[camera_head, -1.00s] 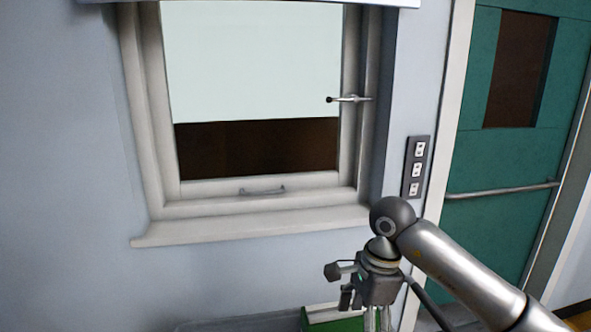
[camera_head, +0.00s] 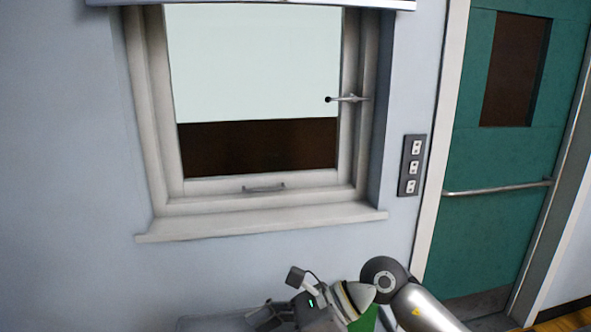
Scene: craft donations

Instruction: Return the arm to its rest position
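My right arm comes in from the lower right. My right gripper (camera_head: 268,316) is at the bottom edge of the head view, below the window sill, and points to the lower left. Its fingers are small, dark and partly cut off, so I cannot tell whether they are open or shut. I see nothing clearly held in it. My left gripper is not in view.
A white-framed window (camera_head: 263,188) with a half-lowered pale blind (camera_head: 255,60) is ahead. Its sill (camera_head: 260,222) juts out above my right gripper. A switch panel (camera_head: 412,165) and a green door (camera_head: 500,215) with a push bar are to the right. A green thing (camera_head: 366,320) shows partly behind my arm.

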